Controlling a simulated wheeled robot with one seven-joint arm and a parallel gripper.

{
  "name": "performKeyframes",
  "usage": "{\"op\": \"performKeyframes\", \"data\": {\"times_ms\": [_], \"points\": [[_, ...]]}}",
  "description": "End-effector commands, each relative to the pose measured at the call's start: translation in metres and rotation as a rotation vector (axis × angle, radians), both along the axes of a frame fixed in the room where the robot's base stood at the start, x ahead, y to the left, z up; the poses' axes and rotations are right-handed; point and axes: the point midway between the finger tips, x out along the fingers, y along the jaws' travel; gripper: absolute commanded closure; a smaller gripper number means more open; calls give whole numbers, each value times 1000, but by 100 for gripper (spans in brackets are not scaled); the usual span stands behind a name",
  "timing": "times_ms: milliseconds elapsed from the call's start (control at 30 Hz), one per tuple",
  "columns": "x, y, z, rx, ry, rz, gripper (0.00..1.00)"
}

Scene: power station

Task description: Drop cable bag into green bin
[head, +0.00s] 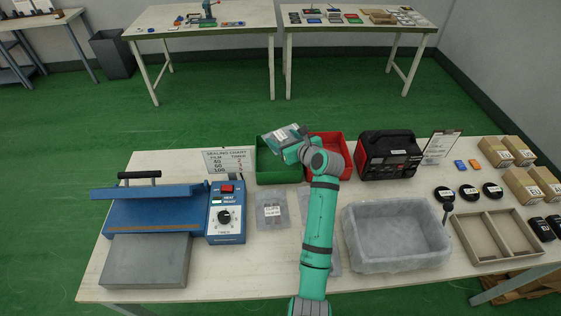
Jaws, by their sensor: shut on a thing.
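The green bin (270,176) stands at the back middle of the table, left of the red bin. My gripper (290,143) is above the green bin's back right part, at the end of my teal arm. It is shut on a pale, see-through bag (277,133), which I take to be the cable bag. The bag is tilted and hangs over the bin's rear area. The fingertips and the bag's contents are hard to make out. My wrist hides part of the bin's right side.
The red bin (337,143) is close on the right, partly behind my arm. A clips bag (271,210) lies in front of the green bin. A sealing chart (229,161) and blue heat sealer (155,211) stand left. A translucent tub (397,264) is at front right.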

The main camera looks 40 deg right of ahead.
Motion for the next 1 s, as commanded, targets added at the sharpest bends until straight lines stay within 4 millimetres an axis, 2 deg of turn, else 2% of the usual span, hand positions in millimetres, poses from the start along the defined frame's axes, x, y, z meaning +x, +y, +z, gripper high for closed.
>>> {"op": "performKeyframes", "data": {"times_ms": [400, 433, 500, 833, 1000], "points": [[-1, -2, -6, -1, 0, -2, 60], [-1, -2, -6, 0, 0, -3, 29], [-1, -2, -6, -1, 0, -4, 13], [-2, 0, -6, 0, 0, -1, 12], [-16, 1, 0, 0, -1, -1, 12]]}}
